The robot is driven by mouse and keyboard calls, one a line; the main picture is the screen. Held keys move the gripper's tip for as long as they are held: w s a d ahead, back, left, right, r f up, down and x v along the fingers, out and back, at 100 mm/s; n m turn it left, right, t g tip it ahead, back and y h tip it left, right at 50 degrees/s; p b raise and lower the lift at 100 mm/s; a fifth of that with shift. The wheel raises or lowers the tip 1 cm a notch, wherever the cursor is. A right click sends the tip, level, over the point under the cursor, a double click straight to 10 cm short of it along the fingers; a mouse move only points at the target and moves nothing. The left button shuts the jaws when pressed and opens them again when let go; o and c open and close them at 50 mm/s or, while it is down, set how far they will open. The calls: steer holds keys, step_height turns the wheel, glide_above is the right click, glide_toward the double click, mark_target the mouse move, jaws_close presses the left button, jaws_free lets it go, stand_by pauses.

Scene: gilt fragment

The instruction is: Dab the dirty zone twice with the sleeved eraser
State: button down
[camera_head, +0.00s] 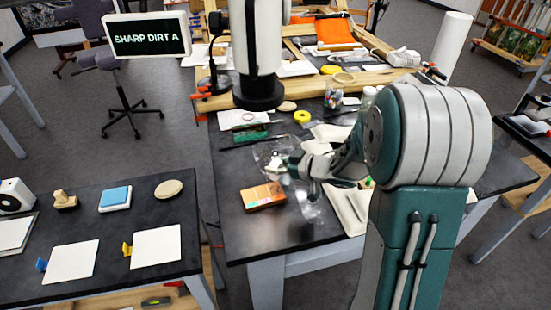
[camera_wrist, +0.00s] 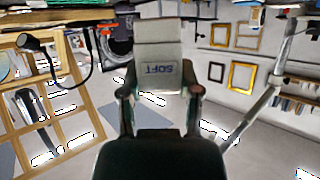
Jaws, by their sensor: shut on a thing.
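My gripper (camera_wrist: 160,93) is shut on a pale block-shaped eraser (camera_wrist: 158,52), whose sleeve carries the word SOFT, turned over in the wrist view. The two fingertips press its sides. In the head view my gripper (camera_head: 284,167) hangs over the dark middle table, just above and right of an orange-brown block (camera_head: 263,196). The eraser is too small there to make out clearly. I cannot tell which surface is the dirty zone.
The middle table (camera_head: 232,236) holds clear film, tools, jars and a wooden frame (camera_head: 388,84). The left table (camera_head: 30,195) holds two white cards (camera_head: 70,262) (camera_head: 156,246), a blue pad (camera_head: 115,197), a wooden-handled stamp (camera_head: 64,200) and a round disc (camera_head: 168,188). Floor shows between tables.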

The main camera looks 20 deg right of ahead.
mark_target(277, 179)
steer(key=shift+f, duration=2.4)
steer(key=shift+f, duration=0.45)
steer(key=shift+r, duration=3.5)
steer(key=shift+f, duration=3.05)
steer(key=shift+f, duration=0.35)
steer(key=shift+r, duration=3.45)
